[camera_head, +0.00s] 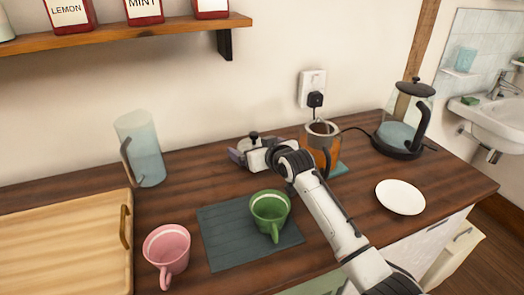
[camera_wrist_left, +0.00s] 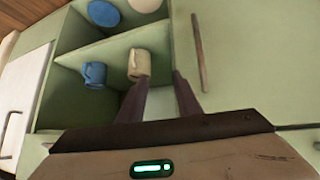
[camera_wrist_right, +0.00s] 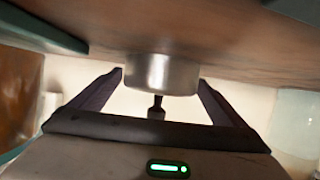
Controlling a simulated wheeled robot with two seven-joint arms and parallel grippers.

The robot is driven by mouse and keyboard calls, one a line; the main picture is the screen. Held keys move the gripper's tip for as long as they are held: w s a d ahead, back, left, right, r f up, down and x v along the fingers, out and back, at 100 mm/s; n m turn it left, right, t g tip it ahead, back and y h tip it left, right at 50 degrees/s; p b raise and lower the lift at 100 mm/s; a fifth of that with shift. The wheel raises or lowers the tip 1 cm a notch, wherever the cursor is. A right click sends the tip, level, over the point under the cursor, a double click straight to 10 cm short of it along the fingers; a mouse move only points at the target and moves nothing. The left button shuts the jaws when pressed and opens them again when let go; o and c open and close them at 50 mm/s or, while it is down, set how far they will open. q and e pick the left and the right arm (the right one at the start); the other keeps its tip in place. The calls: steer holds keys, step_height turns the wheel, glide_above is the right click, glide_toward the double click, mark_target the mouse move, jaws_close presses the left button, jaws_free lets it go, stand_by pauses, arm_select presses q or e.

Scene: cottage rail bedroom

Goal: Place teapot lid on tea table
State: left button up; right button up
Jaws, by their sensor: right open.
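The silver teapot lid (camera_head: 254,139) with a black knob rests on the wooden tea table (camera_head: 180,215), left of the glass teapot. My right gripper (camera_head: 247,152) is at the lid, open. In the right wrist view the lid (camera_wrist_right: 160,74) shows between the fingertips of the right gripper (camera_wrist_right: 160,84), with a gap at each side; its knob points toward the palm. The uncovered teapot (camera_head: 320,145) holds amber tea, and my arm hides part of it. My left gripper (camera_wrist_left: 160,85) is open and empty in its wrist view, before green cubbies; it is outside the head view.
A green cup (camera_head: 269,207) stands on a dark mat (camera_head: 222,240), with a pink cup (camera_head: 167,247) to its left. A glass pitcher (camera_head: 143,150), wooden tray (camera_head: 65,240), kettle (camera_head: 403,120) and white saucer (camera_head: 400,197) stand around. Mugs (camera_wrist_left: 95,74) sit in the cubbies.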

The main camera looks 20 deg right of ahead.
steer(key=p+v, duration=0.1)
steer(key=v, duration=1)
steer(key=shift+s+r, duration=0.1)
steer(key=shift+s, duration=0.2)
